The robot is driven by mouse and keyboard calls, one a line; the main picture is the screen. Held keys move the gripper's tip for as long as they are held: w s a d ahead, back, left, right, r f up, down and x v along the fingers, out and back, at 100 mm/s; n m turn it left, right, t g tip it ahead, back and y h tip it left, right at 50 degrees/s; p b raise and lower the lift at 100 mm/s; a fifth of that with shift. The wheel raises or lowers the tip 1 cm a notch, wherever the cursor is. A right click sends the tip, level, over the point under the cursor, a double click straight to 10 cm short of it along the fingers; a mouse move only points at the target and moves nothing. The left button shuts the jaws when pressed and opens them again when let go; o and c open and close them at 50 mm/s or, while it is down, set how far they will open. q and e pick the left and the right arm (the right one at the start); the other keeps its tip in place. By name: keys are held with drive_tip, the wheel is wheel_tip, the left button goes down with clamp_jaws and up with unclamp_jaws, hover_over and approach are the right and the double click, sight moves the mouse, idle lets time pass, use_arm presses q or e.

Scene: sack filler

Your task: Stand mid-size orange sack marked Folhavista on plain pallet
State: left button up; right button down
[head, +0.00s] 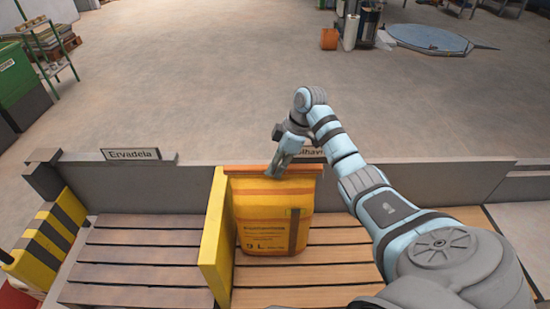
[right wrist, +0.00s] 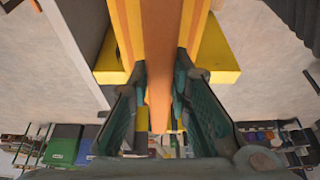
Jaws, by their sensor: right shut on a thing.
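An orange-yellow sack (head: 270,220) marked "9 L", with a folded orange top and a dark strap, is upright in the head view. Its small brand print is not legible. My right gripper (head: 280,170) is shut on its top edge from above; in the right wrist view the orange top (right wrist: 158,50) runs between the two fingers. The sack's base is at or just above a slatted wooden pallet (head: 335,262); I cannot tell if it touches. The sign behind, partly hidden by my gripper, ends its visible letters near "lhavi". My left gripper is out of view.
A yellow divider board (head: 214,240) stands close beside the sack's left. Left of it lies another slatted pallet (head: 140,255) under the sign "Ervadeia" (head: 131,154). A low grey wall (head: 430,180) runs behind. A black-and-yellow striped block (head: 50,235) is at far left.

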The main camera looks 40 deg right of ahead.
wheel_tip(320, 180, down, 4)
drive_tip(key=b, duration=0.3)
drive_tip(key=shift+f+b, duration=0.15)
drive_tip(key=shift+b, duration=0.25)
drive_tip(key=shift+s+a+r, duration=0.1)
drive_tip(key=shift+s+r, duration=0.05)
drive_tip(key=shift+r, duration=0.15)
drive_tip(key=shift+f, duration=0.1)
drive_tip(key=c, duration=1.5)
unclamp_jaws()
drive_tip(key=shift+f, duration=0.1)
drive_tip(key=v, duration=0.8)
drive_tip(key=shift+r, duration=0.3)
drive_tip(key=p+v, duration=0.2)
drive_tip(key=v, duration=0.2)
drive_tip(key=shift+p, duration=0.35)
drive_tip(key=shift+f, duration=0.1)
